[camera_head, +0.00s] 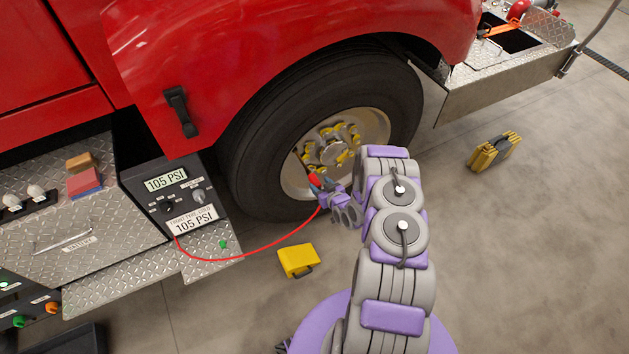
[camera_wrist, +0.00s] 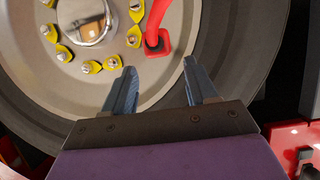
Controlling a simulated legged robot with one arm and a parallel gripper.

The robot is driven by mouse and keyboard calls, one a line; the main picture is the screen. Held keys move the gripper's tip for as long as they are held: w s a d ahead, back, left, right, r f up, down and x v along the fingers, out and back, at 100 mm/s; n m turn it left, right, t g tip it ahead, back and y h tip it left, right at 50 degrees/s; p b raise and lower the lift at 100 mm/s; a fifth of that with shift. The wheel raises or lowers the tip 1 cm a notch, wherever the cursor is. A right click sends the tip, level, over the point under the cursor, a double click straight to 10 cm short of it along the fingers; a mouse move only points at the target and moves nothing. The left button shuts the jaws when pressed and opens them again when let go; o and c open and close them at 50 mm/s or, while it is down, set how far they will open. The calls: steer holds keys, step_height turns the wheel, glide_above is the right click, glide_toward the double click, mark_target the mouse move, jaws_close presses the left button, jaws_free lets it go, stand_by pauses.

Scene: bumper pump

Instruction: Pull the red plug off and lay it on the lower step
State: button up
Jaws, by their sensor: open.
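The red plug (camera_wrist: 156,42) sits on the pale wheel rim in the wrist view, with a dark opening or part in its middle. It shows as a small red piece (camera_head: 313,179) at the end of a red hose in the head view. My gripper (camera_wrist: 159,72) is open, its two blue-grey fingers pointing at the rim, one on either side below the plug. Nothing is between the fingertips. In the head view my gripper (camera_head: 322,190) is beside the plug, partly hidden by my wrist. The lower step (camera_head: 130,285) is a diamond-plate ledge at lower left.
The red hose (camera_head: 245,258) sags from the gauge box (camera_head: 170,200) to the wheel (camera_head: 330,150). A small green piece (camera_head: 223,244) is on the step. A yellow block (camera_head: 298,260) and a yellow case (camera_head: 494,151) are on the floor. Yellow nut markers (camera_wrist: 112,62) ring the hub.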

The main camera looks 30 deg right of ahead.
mark_target(319, 187)
steer(key=b+x, duration=0.1)
steer(key=x, duration=0.7)
steer(key=shift+f+b, duration=0.1)
steer(key=shift+b, duration=0.3)
steer(key=shift+w, duration=0.15)
steer(key=shift+w+a+r, duration=0.15)
steer(key=shift+r, duration=0.15)
stand_by(0.4)
steer(key=shift+r, duration=0.1)
jaws_close()
stand_by(0.5)
steer(key=shift+s+f, duration=0.25)
steer(key=shift+s, duration=0.05)
steer(key=shift+s+f+p, duration=0.1)
steer(key=shift+s+p, duration=0.45)
steer(key=shift+s, duration=2.3)
